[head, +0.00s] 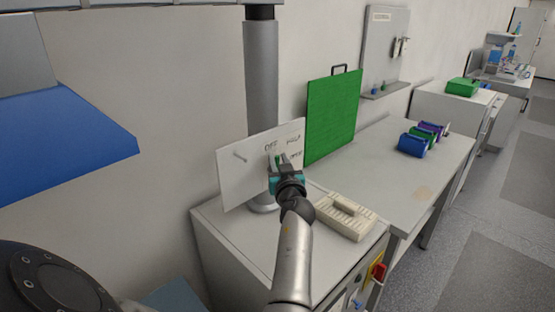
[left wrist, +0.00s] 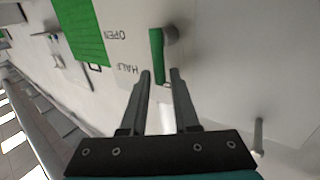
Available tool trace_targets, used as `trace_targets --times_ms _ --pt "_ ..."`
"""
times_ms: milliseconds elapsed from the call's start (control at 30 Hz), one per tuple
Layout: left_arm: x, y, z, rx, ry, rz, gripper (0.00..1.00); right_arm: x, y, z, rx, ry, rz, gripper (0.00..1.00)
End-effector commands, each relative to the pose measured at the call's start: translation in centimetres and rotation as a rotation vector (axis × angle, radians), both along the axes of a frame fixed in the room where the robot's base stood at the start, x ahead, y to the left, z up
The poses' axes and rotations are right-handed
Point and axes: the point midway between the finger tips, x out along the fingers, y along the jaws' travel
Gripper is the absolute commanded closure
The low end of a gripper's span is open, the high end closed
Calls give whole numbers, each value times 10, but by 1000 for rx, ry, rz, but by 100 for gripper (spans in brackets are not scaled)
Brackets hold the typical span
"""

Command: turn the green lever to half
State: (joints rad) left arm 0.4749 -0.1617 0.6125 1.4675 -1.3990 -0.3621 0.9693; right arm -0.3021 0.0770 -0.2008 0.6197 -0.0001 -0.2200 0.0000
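The green lever (left wrist: 157,56) sits on a pale upright panel (head: 232,180) with the labels OFF (head: 271,147), HALF (head: 293,139) and OPEN (head: 296,155). The lever runs from its grey round pivot (left wrist: 170,36) towards the OFF side; HALF and OPEN are printed upside down to its left in the left wrist view. My left gripper (left wrist: 161,73) is open, with one finger on each side of the lever's free end and visible gaps. In the head view my left gripper (head: 281,163) covers much of the lever. My right gripper is not in view.
A small peg (head: 240,157) sticks out of the panel's left part. A beige rack (head: 345,215) stands on the cabinet top just right of my left arm. A green board (head: 333,115) stands behind.

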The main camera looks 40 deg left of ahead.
Motion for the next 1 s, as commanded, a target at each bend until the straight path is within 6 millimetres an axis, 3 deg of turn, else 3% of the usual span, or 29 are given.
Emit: trace_targets --times_ms 100,367,800,1000 --pt "0 0 0 0 0 0 73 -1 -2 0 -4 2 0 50" --pt "0 0 0 0 0 0 100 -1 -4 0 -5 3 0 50" --pt "0 0 1 0 2 0 100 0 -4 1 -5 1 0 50" --pt "3 0 3 3 49 0 100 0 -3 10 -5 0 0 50"
